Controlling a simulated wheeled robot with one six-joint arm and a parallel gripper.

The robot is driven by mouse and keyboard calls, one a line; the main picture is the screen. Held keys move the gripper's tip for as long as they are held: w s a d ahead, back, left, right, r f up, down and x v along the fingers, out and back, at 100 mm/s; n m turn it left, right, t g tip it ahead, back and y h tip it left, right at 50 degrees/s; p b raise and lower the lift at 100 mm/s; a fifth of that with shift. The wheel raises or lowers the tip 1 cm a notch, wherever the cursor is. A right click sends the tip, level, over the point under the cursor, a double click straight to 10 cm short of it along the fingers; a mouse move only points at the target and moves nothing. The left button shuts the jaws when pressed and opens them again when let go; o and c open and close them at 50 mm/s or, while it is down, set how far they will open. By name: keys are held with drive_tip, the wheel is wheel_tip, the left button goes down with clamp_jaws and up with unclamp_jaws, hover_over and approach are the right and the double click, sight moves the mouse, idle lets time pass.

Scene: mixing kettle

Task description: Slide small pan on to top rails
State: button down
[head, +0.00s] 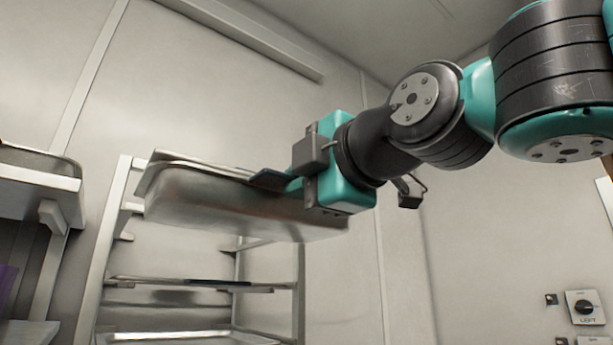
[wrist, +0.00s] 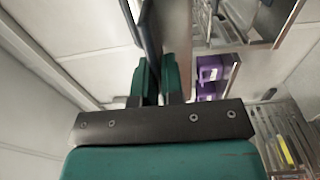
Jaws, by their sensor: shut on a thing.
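The small pan (head: 230,208) is a grey metal pan with a flat rim, high at the top of the rack in the head view. Its left end is over the rack's top and its right end reaches out past the rack toward my arm. My gripper (head: 272,180) is shut on the pan's near rim at the right. In the wrist view, my gripper (wrist: 152,75) shows its teal fingers close together on a thin dark edge. The top rails (head: 140,175) are mostly hidden behind the pan, so I cannot tell how fully it rests on them.
The metal rack (head: 108,250) has lower rails (head: 200,284) with trays below. Another shelf with a metal pan (head: 42,165) stands at the left. Purple boxes (wrist: 212,72) show in the wrist view. A wall switch (head: 584,307) is at lower right.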

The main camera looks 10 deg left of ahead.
drive_tip(key=shift+r+p+x, duration=0.15)
drive_tip(key=shift+p+x, duration=1.15)
drive_tip(key=shift+x, duration=1.2)
drive_tip(key=shift+r+p+x, duration=0.15)
drive_tip(key=shift+p+x, duration=1.1)
drive_tip(key=shift+x, duration=1.25)
drive_tip(key=shift+w+a+f, duration=0.1)
drive_tip(key=shift+w+a, duration=0.2)
drive_tip(key=shift+w, duration=0.05)
drive_tip(key=shift+p+x, duration=1.2)
drive_tip(key=shift+x, duration=0.05)
drive_tip(key=shift+p+x, duration=0.85)
drive_tip(key=shift+x, duration=3.65)
drive_tip(key=shift+w+d, duration=0.1)
drive_tip(key=shift+w+a+f, duration=0.2)
drive_tip(key=shift+a+f, duration=0.05)
